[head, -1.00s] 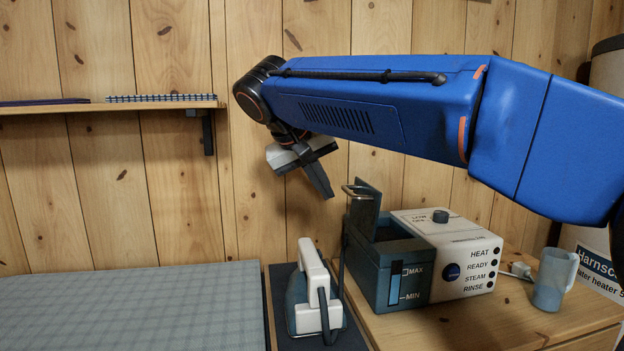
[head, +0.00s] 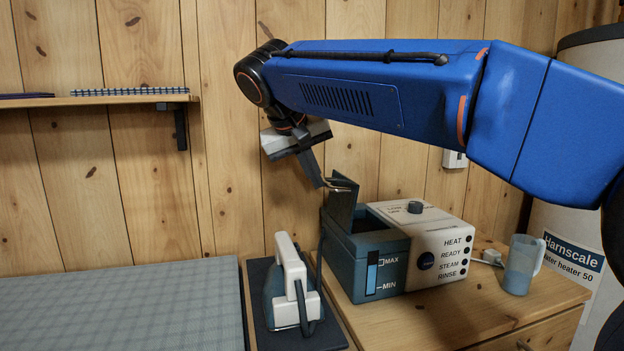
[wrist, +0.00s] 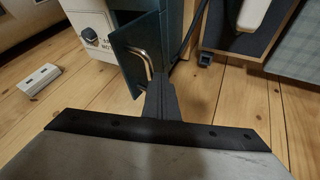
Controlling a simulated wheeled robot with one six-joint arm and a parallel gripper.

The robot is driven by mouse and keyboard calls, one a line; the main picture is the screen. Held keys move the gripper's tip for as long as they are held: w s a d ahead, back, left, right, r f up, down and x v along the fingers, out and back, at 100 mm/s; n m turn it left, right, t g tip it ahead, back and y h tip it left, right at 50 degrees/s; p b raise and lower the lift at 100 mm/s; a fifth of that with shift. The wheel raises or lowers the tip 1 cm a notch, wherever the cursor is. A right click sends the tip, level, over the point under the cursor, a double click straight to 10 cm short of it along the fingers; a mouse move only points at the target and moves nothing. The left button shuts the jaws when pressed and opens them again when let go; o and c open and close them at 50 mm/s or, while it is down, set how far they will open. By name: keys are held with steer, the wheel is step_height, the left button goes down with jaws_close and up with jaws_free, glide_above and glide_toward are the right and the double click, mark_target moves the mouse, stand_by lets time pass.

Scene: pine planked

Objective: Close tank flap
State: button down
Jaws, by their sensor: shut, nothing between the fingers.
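The tank flap (head: 341,203) stands upright, open, at the left side of the blue-grey water tank (head: 378,262). The tank's top is open. A bent metal handle (head: 343,184) sits at the flap's upper edge. My gripper (head: 322,184) is shut and empty, pointing down, with its tips close beside the flap's handle. In the wrist view the flap (wrist: 137,55) and its handle (wrist: 143,58) lie just beyond my gripper (wrist: 160,92). I cannot tell whether the fingertips touch the flap.
The white control unit (head: 425,240) joins the tank's right side. An iron (head: 290,285) stands on a dark pad to the left, beside the ironing board (head: 120,305). A jug (head: 522,265) stands at the right on the wooden cabinet (head: 480,310). A shelf (head: 95,99) is on the wall.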

mark_target(328, 183)
steer(key=d, duration=0.1)
steer(key=d+y, duration=0.1)
steer(key=d+r+y, duration=0.1)
steer(key=shift+w+r+m+g, duration=0.1)
steer(key=shift+w+m+g, duration=0.2)
steer(key=shift+w+g, duration=0.1)
steer(key=shift+w+d+f+m+g+y, duration=0.45)
steer(key=shift+w+d+f+y, duration=0.35)
steer(key=shift+d+y, duration=1.35)
steer(key=shift+w+d+f+m+g+y, duration=0.5)
steer(key=shift+d+f+y, duration=0.5)
steer(key=shift+d+y, duration=1.1)
steer(key=shift+w+d+f+m+g+y, duration=0.4)
steer(key=shift+w+d+f+y, duration=0.45)
steer(key=shift+d+y, duration=1.3)
steer(key=shift+s+d+f+h, duration=0.1)
steer(key=shift+d+f+h, duration=0.05)
steer(key=shift+d+h, duration=0.5)
